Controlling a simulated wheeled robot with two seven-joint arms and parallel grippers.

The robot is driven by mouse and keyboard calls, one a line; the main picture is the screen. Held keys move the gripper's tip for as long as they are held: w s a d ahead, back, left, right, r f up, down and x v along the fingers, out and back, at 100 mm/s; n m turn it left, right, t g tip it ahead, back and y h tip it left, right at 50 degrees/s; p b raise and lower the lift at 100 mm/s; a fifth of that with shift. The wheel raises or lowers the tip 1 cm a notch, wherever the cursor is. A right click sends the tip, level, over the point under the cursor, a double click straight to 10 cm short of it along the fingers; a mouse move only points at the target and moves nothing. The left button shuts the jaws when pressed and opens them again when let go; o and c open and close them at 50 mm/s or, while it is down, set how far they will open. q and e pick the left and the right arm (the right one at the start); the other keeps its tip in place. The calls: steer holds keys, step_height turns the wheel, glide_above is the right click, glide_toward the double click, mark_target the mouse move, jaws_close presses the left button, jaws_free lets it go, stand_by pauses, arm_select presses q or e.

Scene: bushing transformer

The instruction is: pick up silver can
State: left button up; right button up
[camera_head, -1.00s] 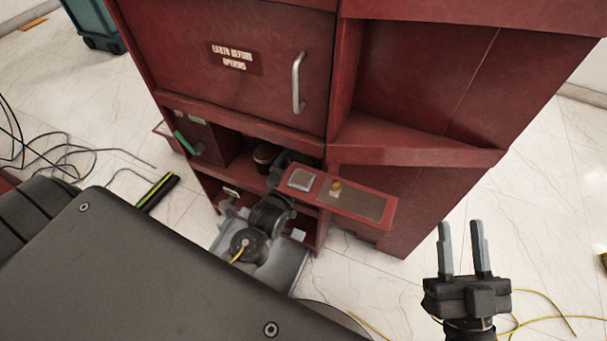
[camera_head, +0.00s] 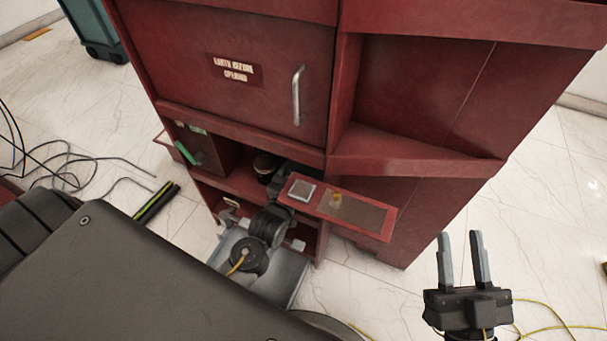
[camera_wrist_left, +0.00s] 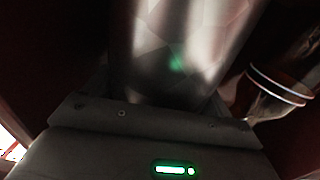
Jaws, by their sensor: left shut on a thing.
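The silver can (camera_wrist_left: 180,45) fills the upper middle of the left wrist view, shiny and close, with a green glint on it. My left gripper (camera_wrist_left: 165,100) is shut on it; its grey body and green light show below the can, and its fingers are hard to make out in the dark. In the head view my left arm reaches into the lower opening of the red cabinet (camera_head: 235,120), and the can and left gripper are hidden there. My right gripper (camera_head: 460,260) is open and empty, fingers upward, right of the cabinet over the floor.
A red flap (camera_head: 345,208) sticks out above my left arm. A dark round container (camera_head: 265,167) stands on the cabinet shelf. In the left wrist view a pale-rimmed round object (camera_wrist_left: 280,88) is right of the can. Cables (camera_head: 60,165) lie on the floor at left.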

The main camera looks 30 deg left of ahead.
arm_select(q)
steer(key=s+r+p, duration=0.3)
steer(key=s+p, duration=0.1)
steer(key=s, duration=1.4)
steer(key=shift+d, duration=0.15)
arm_select(e)
steer(key=d+f+m+g+h, duration=0.1)
steer(key=d+f+g+h, duration=0.1)
steer(key=f, duration=0.4)
steer(key=d+f+m+g+h, duration=0.1)
steer(key=d+f+g+h, duration=0.1)
steer(key=f+g+h, duration=0.2)
steer(key=shift+w+d+f+g+h, duration=0.25)
steer(key=shift+w+f+g+h, duration=0.2)
steer(key=shift+f+g, duration=0.35)
